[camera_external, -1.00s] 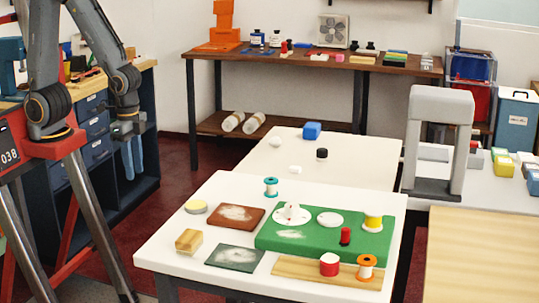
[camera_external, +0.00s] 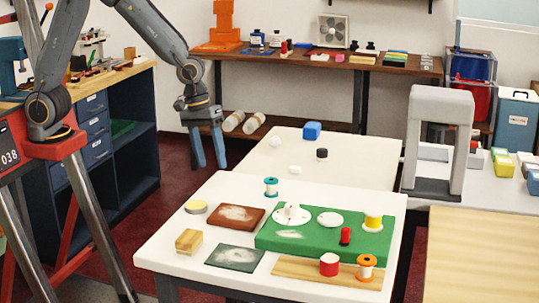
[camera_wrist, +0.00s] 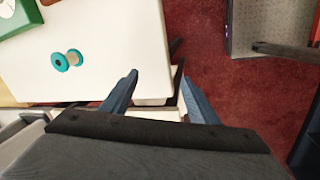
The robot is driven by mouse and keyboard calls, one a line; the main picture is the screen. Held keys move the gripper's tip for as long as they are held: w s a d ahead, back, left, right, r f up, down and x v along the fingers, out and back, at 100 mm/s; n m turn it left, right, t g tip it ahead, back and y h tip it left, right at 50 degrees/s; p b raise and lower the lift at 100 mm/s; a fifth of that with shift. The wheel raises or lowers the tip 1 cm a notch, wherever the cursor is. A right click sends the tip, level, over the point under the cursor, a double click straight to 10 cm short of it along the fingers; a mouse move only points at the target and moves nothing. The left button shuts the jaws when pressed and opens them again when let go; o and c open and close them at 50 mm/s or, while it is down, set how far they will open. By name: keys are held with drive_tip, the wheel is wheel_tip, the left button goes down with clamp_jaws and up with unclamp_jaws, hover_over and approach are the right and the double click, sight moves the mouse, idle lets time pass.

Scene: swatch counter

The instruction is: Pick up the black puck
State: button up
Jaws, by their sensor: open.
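My gripper (camera_external: 210,165) hangs open and empty in the air to the left of the tables, fingers pointing down, well apart from the puck. In the wrist view my gripper (camera_wrist: 159,77) shows its two blue fingers spread, with nothing between them. The puck cannot be made out in the wrist view.
The near white table (camera_external: 165,245) holds a green board (camera_external: 290,245), spools and a teal spool (camera_external: 271,187). A grey arch (camera_external: 440,140) stands at right.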

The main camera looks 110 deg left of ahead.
drive_tip(key=w+a+n+t, duration=0.1)
drive_tip(key=w+a+n, duration=0.6)
drive_tip(key=w+a, duration=0.1)
drive_tip(key=n+t+y, duration=0.2)
drive_tip(key=n+t, duration=0.1)
drive_tip(key=n, duration=1.4)
approach(320, 149)
drive_tip(key=x, duration=0.2)
drive_tip(key=shift+d+p+x, duration=0.2)
drive_tip(key=shift+p+x, duration=0.35)
drive_tip(key=shift+x, duration=3.05)
drive_tip(key=shift+w, duration=0.1)
drive_tip(key=c, duration=1.1)
